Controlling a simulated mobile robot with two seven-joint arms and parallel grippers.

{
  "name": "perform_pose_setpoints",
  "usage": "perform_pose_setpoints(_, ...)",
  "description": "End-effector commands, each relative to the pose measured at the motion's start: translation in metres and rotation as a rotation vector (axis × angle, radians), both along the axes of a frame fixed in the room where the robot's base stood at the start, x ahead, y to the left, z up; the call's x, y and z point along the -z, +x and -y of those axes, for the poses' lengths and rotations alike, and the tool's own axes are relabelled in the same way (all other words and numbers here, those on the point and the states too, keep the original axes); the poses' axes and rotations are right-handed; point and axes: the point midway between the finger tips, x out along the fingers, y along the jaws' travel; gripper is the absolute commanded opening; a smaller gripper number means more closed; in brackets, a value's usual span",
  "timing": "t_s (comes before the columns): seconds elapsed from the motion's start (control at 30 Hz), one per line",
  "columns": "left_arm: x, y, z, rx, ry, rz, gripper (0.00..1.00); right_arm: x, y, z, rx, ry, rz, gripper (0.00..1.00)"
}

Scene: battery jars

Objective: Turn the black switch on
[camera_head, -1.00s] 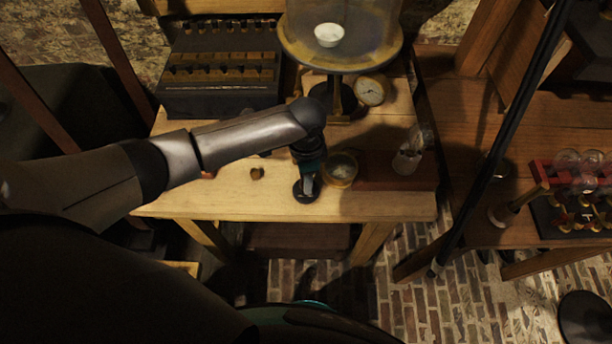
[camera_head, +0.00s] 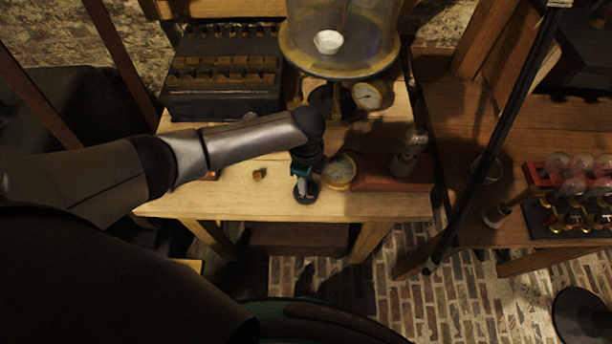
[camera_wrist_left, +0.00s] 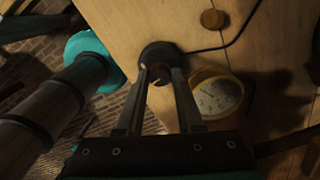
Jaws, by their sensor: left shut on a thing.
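The black switch (camera_head: 308,198) is a small round black base near the front edge of the wooden table. In the left wrist view the switch (camera_wrist_left: 152,48) shows a small brass-coloured part at its middle, between the fingertips. A black cable runs from it to the right. My left gripper (camera_head: 302,184) points down onto the switch and hides part of it. In the left wrist view my left gripper (camera_wrist_left: 160,77) has its two fingers close around the middle of the switch, shut on it. The exact contact is dark and hard to see. My right gripper is in neither view.
A round brass gauge (camera_head: 341,170) lies just right of the switch. A small wooden knob (camera_head: 259,174) is to its left. Behind stand a dark box with pegs (camera_head: 222,103) and a glass bell jar on a stand (camera_head: 340,70). Bare tabletop lies at the front left.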

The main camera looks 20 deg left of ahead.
Motion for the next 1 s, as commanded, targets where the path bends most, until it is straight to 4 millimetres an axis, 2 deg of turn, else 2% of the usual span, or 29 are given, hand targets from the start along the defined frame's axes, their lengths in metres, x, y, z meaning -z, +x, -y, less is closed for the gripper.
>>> perform_pose_setpoints(0.6, -0.0004, 0.0005, 0.0001, 0.582, 0.000, 0.000, 0.00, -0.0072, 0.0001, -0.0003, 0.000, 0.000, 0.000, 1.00)
perform_pose_setpoints(1.0, -0.0002, 0.0004, -0.0001, 0.865, 0.000, 0.001, 0.00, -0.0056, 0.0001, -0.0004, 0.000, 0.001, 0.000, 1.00)
